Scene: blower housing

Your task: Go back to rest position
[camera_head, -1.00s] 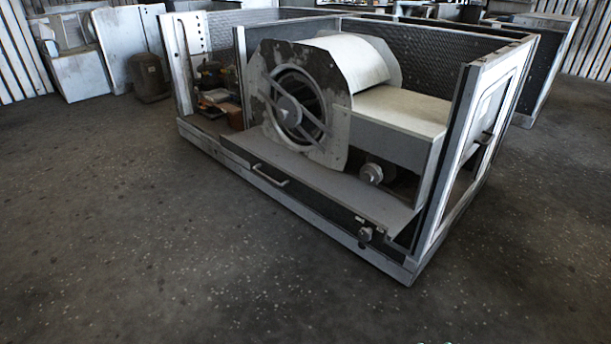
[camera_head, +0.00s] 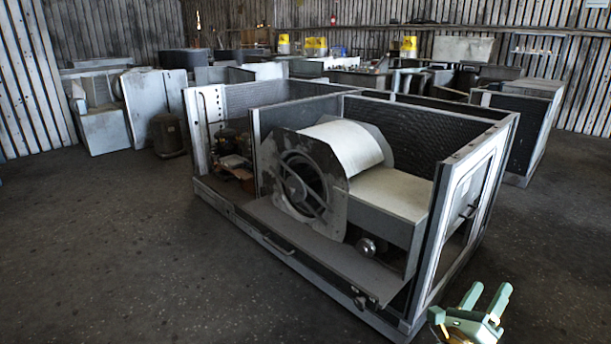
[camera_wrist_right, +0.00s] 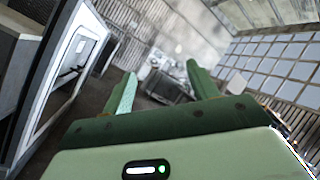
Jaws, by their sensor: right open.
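My right gripper (camera_head: 484,301) shows at the bottom right of the head view, in front of the near right corner of the blower housing. Its two green fingers are apart, and nothing is between them. In the right wrist view the same gripper (camera_wrist_right: 160,92) points out into the room with its fingers spread. The blower housing (camera_head: 388,325) stands on the floor in the middle of the head view, with a round fan scroll (camera_head: 345,146) inside it. A gap shows between the fingers and the housing's white side panel (camera_wrist_right: 62,84) in the wrist view. My left gripper is out of view.
The grey floor (camera_head: 120,250) is open to the left and front. White panels (camera_head: 155,103) and a dark canister (camera_head: 166,135) stand at the back left. Another housing unit (camera_head: 515,125) stands behind on the right. Yellow-topped items (camera_head: 315,46) show far back.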

